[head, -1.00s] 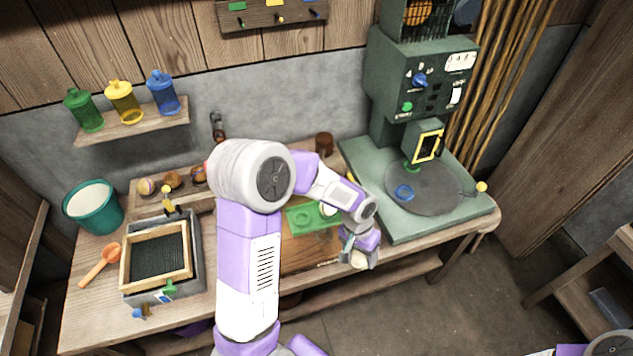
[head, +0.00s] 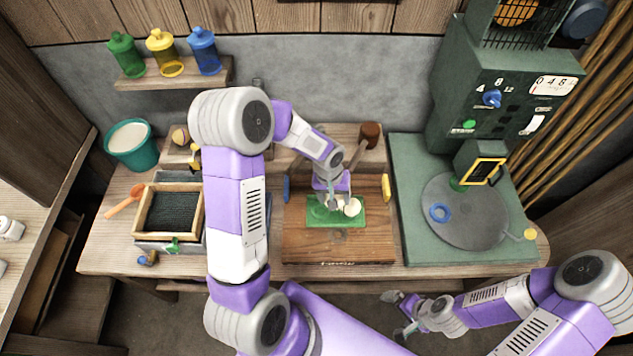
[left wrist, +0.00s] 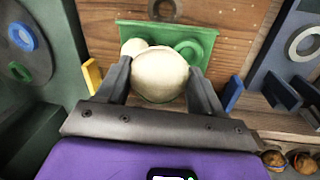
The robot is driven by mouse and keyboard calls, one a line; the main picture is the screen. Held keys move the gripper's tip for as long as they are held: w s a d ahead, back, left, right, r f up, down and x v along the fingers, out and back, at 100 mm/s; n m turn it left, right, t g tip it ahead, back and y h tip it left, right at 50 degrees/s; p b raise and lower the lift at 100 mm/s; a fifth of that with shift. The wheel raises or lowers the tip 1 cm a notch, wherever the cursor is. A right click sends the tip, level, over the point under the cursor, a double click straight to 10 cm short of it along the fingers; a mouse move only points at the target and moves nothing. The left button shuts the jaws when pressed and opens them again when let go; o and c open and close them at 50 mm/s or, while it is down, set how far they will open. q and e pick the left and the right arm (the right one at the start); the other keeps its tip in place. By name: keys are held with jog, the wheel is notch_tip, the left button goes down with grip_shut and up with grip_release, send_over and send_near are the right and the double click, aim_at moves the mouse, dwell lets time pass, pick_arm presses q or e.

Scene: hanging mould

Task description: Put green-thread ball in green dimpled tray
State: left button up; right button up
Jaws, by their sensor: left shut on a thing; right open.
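The green dimpled tray (head: 357,219) lies on the wooden board at the middle of the bench; it also shows in the left wrist view (left wrist: 203,36). My left gripper (head: 330,205) is over the tray. In the left wrist view its fingers (left wrist: 160,85) are shut on a large cream ball (left wrist: 160,74). My right gripper (head: 398,315) is open and empty, in front of the bench.
The wooden board (head: 340,248) has a blue handle (head: 286,190) at left and a yellow one (head: 387,188) at right. A green press (head: 490,110) stands right, with a blue ring (head: 439,212) on its disc. A framed sieve (head: 170,212) and teal bucket (head: 132,145) are left.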

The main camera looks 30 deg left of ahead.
pick_arm(q)
jog(key=a+f+n+b, duration=0.1)
jog(key=f+n, duration=0.1)
jog(key=f, duration=0.1)
jog(key=a+f+n+b, duration=0.1)
jog(key=a+f+n, duration=0.1)
jog(key=a+f+n+t+b, duration=0.1)
jog(key=f, duration=0.2)
jog(key=shift+w+a+f+n, duration=0.25)
jog(key=shift+a+f+n, duration=0.1)
jog(key=shift+a+n, duration=0.05)
jog(key=shift+f+b, duration=0.65)
jog(key=shift+b, duration=0.1)
jog(key=shift+f+b, duration=0.15)
jog(key=shift+b, duration=0.15)
jog(key=o, duration=1.2)
